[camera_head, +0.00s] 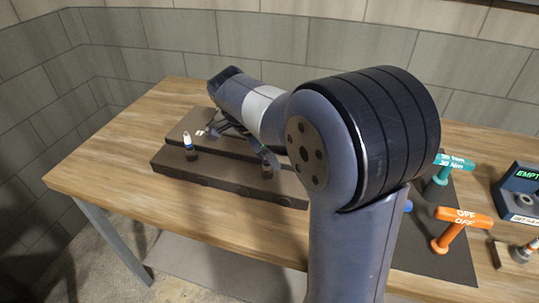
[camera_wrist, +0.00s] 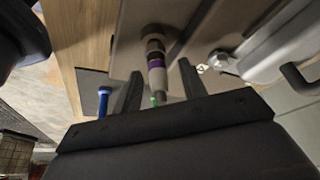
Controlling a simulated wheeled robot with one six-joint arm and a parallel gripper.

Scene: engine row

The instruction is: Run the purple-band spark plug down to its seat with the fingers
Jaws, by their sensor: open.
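My gripper (camera_wrist: 160,70) is open, with one dark finger on each side of the plug and gaps visible between.
A teal T-handle (camera_head: 452,162), an orange T-handle (camera_head: 458,217) and a display box (camera_head: 522,190) stand at the right. The table's left part (camera_head: 105,160) is clear.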

